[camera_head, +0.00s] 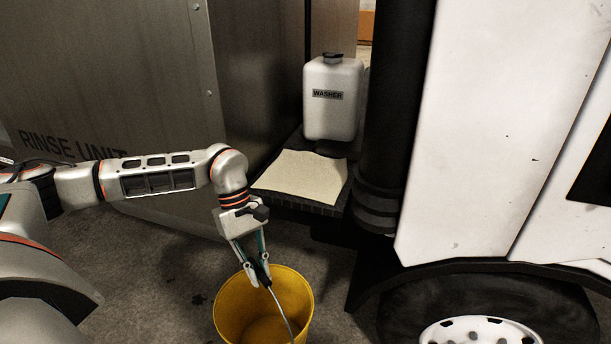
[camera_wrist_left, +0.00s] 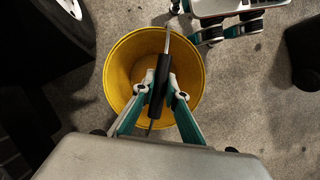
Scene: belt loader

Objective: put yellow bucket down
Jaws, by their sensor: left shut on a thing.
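The yellow bucket (camera_head: 228,310) is at the bottom of the head view, its lower part cut off by the frame edge. My left gripper (camera_head: 258,278) is above its rim, fingers pointing down, shut on the dark grip of the bucket's wire handle (camera_head: 283,316). In the left wrist view the bucket (camera_wrist_left: 119,75) is seen from above, open and apparently empty. There the fingers of my left gripper (camera_wrist_left: 160,93) close around the black handle grip (camera_wrist_left: 158,84). I cannot tell whether the bucket's base touches the floor.
A metal rinse unit (camera_head: 110,75) stands at the left. A white washer jug (camera_head: 333,105) and a tan cloth (camera_head: 300,174) are on a dark step (camera_head: 293,203) by the truck (camera_head: 480,120). The truck's wheel (camera_head: 480,305) is right of the bucket. Grey floor (camera_head: 165,270) is clear on the left.

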